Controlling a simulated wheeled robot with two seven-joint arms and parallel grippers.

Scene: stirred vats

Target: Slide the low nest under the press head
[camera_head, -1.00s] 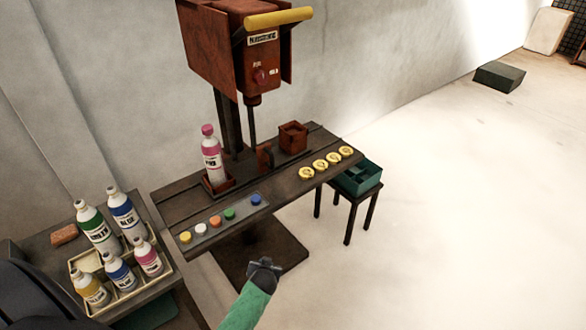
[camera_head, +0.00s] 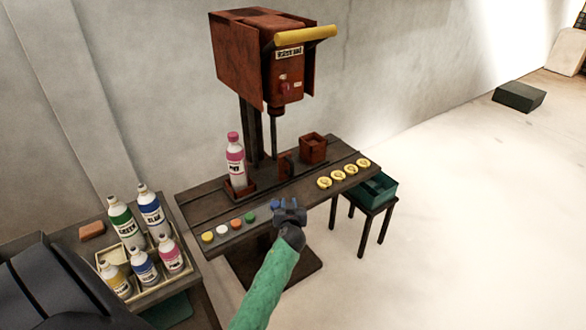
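The press has a rust-red press head (camera_head: 262,65) with a yellow bar, above a dark bench with rails (camera_head: 215,207). A low red-brown nest (camera_head: 240,191) sits left of the press column and holds an upright pink bottle (camera_head: 235,162). A taller, box-like red-brown nest (camera_head: 313,150) sits right of the spindle. Which one lies exactly under the head is hard to tell. My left gripper (camera_head: 290,206) is at the bench's front edge, over the right end of the button strip. Its fingers look apart and empty, touching neither nest. My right gripper is not in view.
Colored buttons (camera_head: 222,230) line the bench front. Several gold discs (camera_head: 337,175) lie at its right end, beside a green tray (camera_head: 375,188) on a stool. Several bottles (camera_head: 141,266) stand in a crate at lower left.

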